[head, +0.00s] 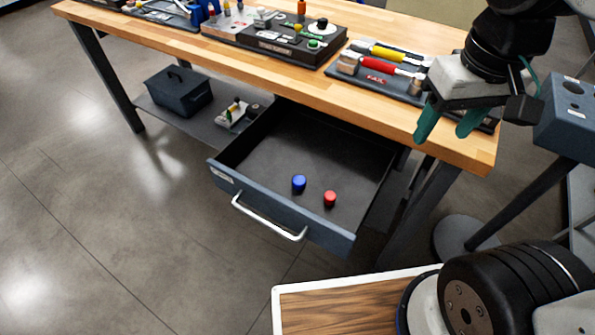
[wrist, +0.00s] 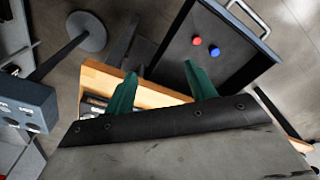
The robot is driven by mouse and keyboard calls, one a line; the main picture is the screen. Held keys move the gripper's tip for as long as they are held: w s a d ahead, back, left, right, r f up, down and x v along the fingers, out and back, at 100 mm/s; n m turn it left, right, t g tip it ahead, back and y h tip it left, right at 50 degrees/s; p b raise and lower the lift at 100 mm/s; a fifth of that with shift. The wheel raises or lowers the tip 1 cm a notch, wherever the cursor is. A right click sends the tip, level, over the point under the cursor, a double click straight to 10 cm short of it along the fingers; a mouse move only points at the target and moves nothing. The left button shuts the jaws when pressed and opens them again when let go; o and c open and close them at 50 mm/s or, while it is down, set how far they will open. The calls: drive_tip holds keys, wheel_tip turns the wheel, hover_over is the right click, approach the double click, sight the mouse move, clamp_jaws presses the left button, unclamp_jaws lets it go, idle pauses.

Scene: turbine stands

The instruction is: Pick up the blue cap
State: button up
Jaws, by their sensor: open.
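The blue cap (head: 299,183) stands in the open drawer (head: 270,146), near its front wall. It also shows in the wrist view (wrist: 215,52). A red cap (head: 330,198) stands to its right in the head view, a short gap apart; in the wrist view the red cap (wrist: 196,41) is on the left. My gripper (head: 449,128) is open and empty, with green fingers, above the right end of the workbench. It is well to the right of the drawer and higher than it. In the wrist view the fingers (wrist: 160,84) are spread apart over the bench edge.
The wooden workbench (head: 424,127) overhangs the back of the drawer. Tool trays (head: 333,72) and a control panel (head: 290,51) stand on top. A metal handle (head: 268,222) projects from the drawer front. A dark toolbox (head: 178,91) sits on the lower shelf. A stand (head: 490,232) is at right.

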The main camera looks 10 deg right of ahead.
drive_tip(key=w+a+f+n, duration=0.2)
drive_tip(key=w+a+f, duration=0.35)
drive_tip(key=w, duration=0.35)
drive_tip(key=n+g, duration=0.1)
drive_tip(key=n, duration=0.2)
approach(299, 180)
drive_tip(key=shift+w+f, duration=0.6)
drive_tip(key=shift+w, duration=0.15)
drive_tip(key=f, duration=0.5)
drive_tip(key=s+f, duration=0.1)
drive_tip(key=f, duration=0.1)
drive_tip(key=shift+s+f, duration=0.1)
drive_tip(key=shift+f, duration=0.3)
drive_tip(key=shift+c, duration=0.4)
clamp_jaws()
wheel_tip(299, 180, up, 10)
